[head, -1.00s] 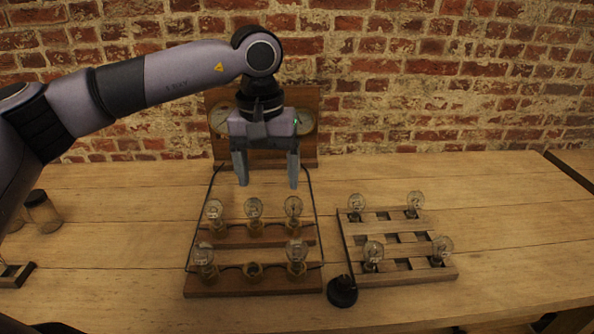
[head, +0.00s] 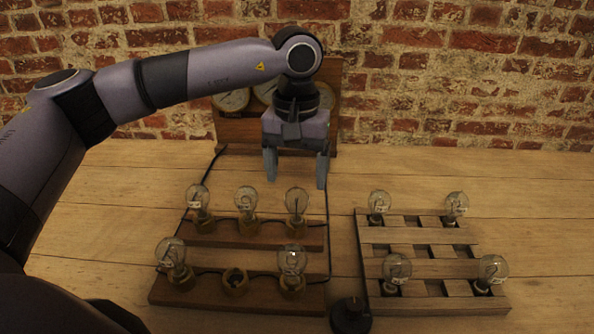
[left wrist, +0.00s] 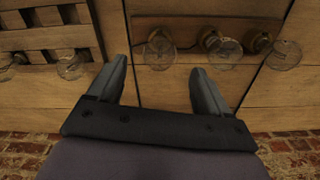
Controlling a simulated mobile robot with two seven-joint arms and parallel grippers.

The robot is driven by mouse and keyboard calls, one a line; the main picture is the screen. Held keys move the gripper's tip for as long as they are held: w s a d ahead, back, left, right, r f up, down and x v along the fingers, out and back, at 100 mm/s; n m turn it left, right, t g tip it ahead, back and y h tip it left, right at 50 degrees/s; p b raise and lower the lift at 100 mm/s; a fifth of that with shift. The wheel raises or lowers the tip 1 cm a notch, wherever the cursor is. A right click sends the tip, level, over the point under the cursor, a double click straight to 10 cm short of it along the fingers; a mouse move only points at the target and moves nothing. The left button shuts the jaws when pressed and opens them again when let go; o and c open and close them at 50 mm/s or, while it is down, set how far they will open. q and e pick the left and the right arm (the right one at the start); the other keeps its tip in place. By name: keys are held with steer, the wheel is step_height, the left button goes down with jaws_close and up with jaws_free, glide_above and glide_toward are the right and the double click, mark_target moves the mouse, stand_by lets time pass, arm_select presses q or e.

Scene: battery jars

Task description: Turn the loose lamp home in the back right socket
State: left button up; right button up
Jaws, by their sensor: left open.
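The back right lamp (head: 297,201), a clear glass bulb, stands in the back right socket (head: 296,226) of the wooden lamp board (head: 268,240). It looks about upright; how deep it sits I cannot tell. My left gripper (head: 296,180) is open and empty, pointing down above and slightly behind this lamp. In the left wrist view the same lamp (left wrist: 159,52) shows between and just beyond the two fingertips (left wrist: 160,70), apart from them. My right gripper is not in view.
Two more lamps, middle (head: 246,199) and left (head: 198,198), stand in the back row. The front row has two lamps and an empty middle socket (head: 236,280). A slatted rack (head: 430,268) with several lamps stands right. A gauge panel (head: 240,128) stands behind.

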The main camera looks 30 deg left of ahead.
mark_target(297, 198)
arm_select(q)
steer(key=shift+f, duration=3.1)
steer(key=c, duration=1.3)
steer(key=m, duration=0.6)
steer(key=shift+m, duration=0.3)
steer(key=o, duration=1.3)
